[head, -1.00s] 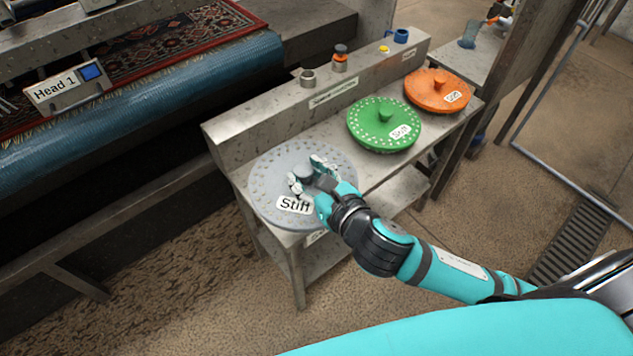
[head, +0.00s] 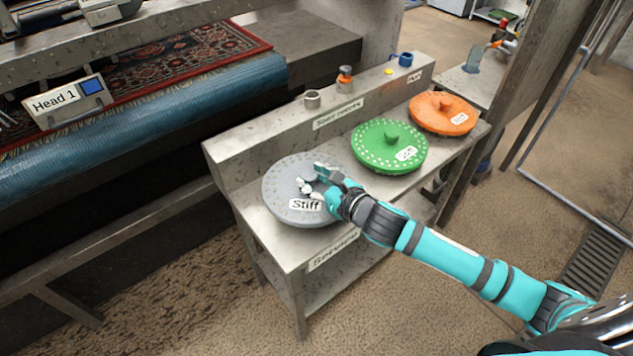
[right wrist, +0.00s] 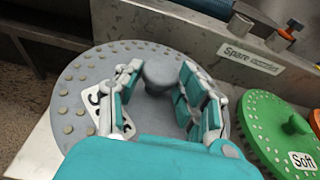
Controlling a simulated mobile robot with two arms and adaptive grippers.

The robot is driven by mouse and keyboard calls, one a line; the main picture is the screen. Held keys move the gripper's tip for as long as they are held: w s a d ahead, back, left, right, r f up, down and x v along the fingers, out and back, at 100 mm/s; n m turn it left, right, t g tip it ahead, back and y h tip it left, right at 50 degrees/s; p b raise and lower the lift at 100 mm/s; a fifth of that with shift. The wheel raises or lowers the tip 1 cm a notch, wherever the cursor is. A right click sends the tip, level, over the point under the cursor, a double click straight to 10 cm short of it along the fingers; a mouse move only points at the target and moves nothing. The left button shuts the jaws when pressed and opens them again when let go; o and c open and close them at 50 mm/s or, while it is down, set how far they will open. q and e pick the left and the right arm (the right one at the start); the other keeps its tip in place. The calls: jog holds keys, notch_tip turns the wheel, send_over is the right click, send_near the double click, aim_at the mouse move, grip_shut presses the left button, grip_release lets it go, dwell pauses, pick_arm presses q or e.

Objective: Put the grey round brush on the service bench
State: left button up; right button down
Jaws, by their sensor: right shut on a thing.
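The grey round brush (head: 280,192) is a flat disc with a "Stiff" label and a central knob. It is level at the left end of the service bench (head: 262,228), beside the green brush. I cannot tell for certain whether its underside touches the bench top. My right gripper (head: 313,184) is shut on its knob. In the right wrist view the fingers (right wrist: 155,92) stand on both sides of the knob (right wrist: 160,72), and the grey disc (right wrist: 75,100) spreads below. My left gripper is not in view.
The green brush (head: 367,151) and the orange brush (head: 432,112) lie along the bench to the right. A raised back ledge (head: 240,142) carries small nozzles. The carpet machine (head: 150,115) is at the left, and a drain grate (head: 597,255) is in the floor at the right.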

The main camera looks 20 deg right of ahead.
aim_at(319, 183)
jog(key=shift+w+d, duration=0.3)
jog(key=shift+w, duration=0.25)
jog(key=shift+w+d, duration=0.3)
jog(key=shift+w, duration=0.25)
jog(key=shift+f, duration=1.7)
jog(key=shift+f, duration=0.1)
jog(key=c, duration=0.8)
grip_release()
jog(key=shift+s+f, duration=0.15)
jog(key=v, duration=1.2)
